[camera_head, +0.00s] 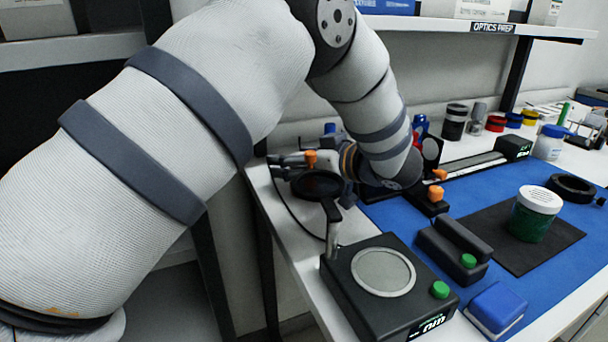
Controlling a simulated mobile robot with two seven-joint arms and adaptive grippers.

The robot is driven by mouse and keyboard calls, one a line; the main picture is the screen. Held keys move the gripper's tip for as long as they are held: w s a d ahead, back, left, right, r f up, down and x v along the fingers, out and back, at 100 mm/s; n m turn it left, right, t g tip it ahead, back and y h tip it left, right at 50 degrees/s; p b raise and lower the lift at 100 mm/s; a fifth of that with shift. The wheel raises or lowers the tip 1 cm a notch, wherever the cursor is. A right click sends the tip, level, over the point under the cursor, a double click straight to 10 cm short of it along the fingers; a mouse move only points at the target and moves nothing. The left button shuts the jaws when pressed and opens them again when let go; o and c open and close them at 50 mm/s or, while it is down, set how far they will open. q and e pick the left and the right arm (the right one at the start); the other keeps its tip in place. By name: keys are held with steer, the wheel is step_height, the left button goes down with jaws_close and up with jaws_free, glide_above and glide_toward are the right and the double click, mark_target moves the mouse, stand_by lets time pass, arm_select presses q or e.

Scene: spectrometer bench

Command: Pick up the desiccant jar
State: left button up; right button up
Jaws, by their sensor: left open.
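The green jar with a white perforated lid (536,214), which looks like the desiccant jar, stands upright on a dark square mat at the right. My left arm reaches in from the left and bends down over the bench's left end. My left gripper (285,166) is open, partly hidden among dark equipment, and well to the left of the jar, not touching it. My right gripper is not in view.
A black device with a round plate (383,271), a black block with a green button (453,249) and a blue-and-white box (496,309) stand in front. A white jar with a blue lid (549,143) stands behind. A black ring (571,187) lies right of the green jar.

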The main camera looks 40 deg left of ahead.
arm_select(q)
steer(key=shift+a+f, duration=0.15)
steer(key=shift+a, duration=0.3)
steer(key=c, duration=1.3)
steer(key=shift+c, duration=0.7)
